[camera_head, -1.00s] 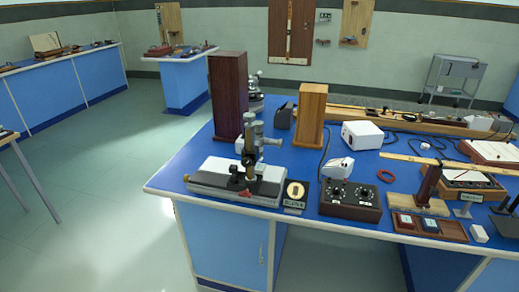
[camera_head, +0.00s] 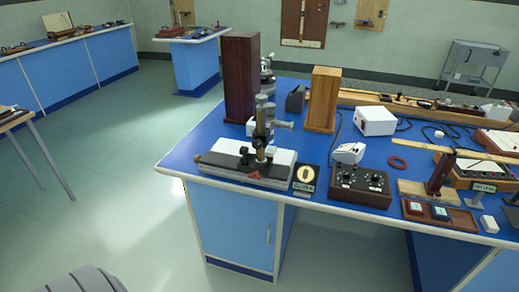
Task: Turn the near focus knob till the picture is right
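A measuring microscope (camera_head: 260,140) with an upright brass and dark tube stands on the blue bench top. Its long base (camera_head: 225,159), pale on top and grey at the front, lies near the bench's front left edge. Small dark knobs show around the foot of the tube. I cannot tell which one is the near focus knob, nor how it is turned. A small dark panel with a round cream dial (camera_head: 306,175) stands right beside the base. The picture seen through the eyepiece does not show. Neither of my grippers is in view, and nothing touches the microscope.
Behind the microscope stand a tall dark wooden box (camera_head: 241,80) and a lighter wooden box (camera_head: 322,100). A brown control box with knobs (camera_head: 360,185) sits to its right. The floor (camera_head: 125,195) left of the bench is clear.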

